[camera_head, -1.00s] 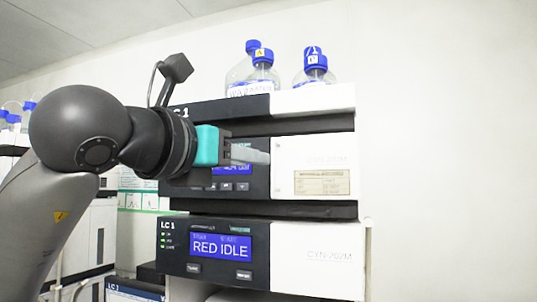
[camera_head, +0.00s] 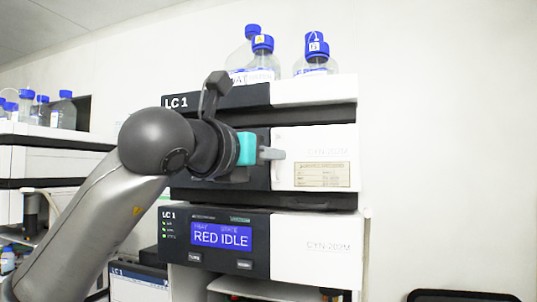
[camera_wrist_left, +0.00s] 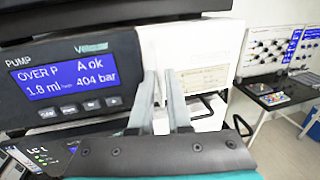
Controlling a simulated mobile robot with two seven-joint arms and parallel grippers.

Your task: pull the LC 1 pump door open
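The LC 1 pump is the middle module of the stack, with a dark left panel and a white door (camera_head: 316,150) on its right. The door looks closed. A narrow upright grip strip (camera_head: 278,142) is near the door's left edge. My left gripper (camera_head: 273,154) is at that strip, fingers pointing at the door. In the left wrist view, the gripper (camera_wrist_left: 160,78) has a gap between its fingertips, with white door surface (camera_wrist_left: 205,45) behind. I cannot tell whether the fingers touch the strip. The pump display (camera_wrist_left: 72,78) reads 404 bar. My right gripper is not seen.
Blue-capped bottles (camera_head: 262,62) stand on top of the stack. Below the pump is a module with a RED IDLE display (camera_head: 221,237). More bottles (camera_head: 63,112) stand at the left. A dark table (camera_wrist_left: 285,92) is at the right. The space right of the stack looks clear.

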